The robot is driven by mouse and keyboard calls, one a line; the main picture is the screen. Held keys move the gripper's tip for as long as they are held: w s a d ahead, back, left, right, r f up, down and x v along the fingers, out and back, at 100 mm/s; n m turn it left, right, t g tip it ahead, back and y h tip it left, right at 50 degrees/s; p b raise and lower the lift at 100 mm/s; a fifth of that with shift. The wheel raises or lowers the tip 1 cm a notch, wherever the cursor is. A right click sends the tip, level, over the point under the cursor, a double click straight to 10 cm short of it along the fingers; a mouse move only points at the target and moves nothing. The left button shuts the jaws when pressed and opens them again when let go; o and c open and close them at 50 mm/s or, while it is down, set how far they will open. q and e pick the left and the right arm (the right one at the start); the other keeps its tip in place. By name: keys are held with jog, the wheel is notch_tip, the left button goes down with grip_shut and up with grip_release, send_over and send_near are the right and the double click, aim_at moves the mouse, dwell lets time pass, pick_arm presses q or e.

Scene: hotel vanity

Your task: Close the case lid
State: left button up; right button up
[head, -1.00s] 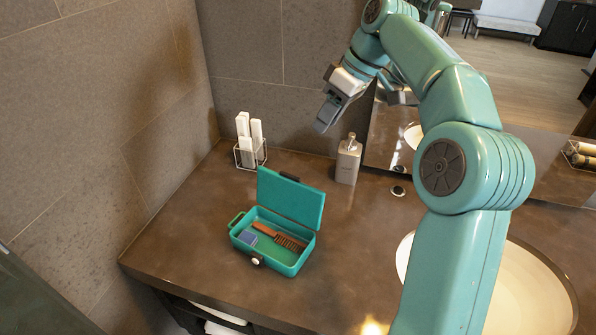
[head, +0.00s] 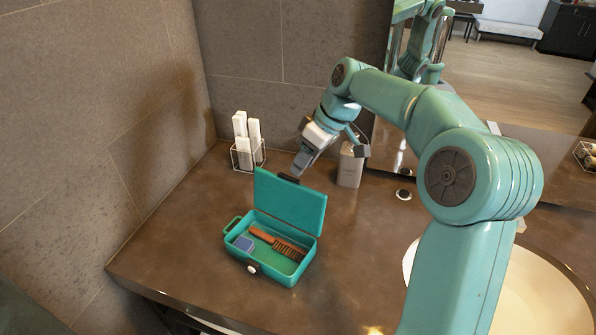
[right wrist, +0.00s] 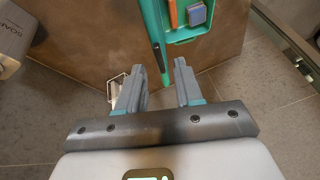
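The teal case (head: 262,267) stands on the brown counter with its lid (head: 289,203) raised, nearly upright, at the back. A brown comb (head: 277,243) and a small blue box (head: 244,243) lie inside. My right gripper (head: 302,168) is just behind the lid's top edge, near its dark latch (head: 288,178); I cannot tell whether it touches. My left gripper is not in view.
A soap dispenser (head: 350,165) stands right of the lid, close to my right gripper. A wire holder with white items (head: 247,143) is at the back left. The sink (head: 500,285) is at the right. Counter in front of the case is clear.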

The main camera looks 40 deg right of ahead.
aim_at(293, 178)
jog(key=x, duration=0.4)
jog(key=shift+w, duration=0.2)
jog(key=shift+s+d+r, duration=0.1)
jog(key=shift+s+r, duration=0.05)
jog(key=shift+s, duration=0.1)
jog(key=shift+w, duration=0.1)
grip_shut()
dwell(0.9)
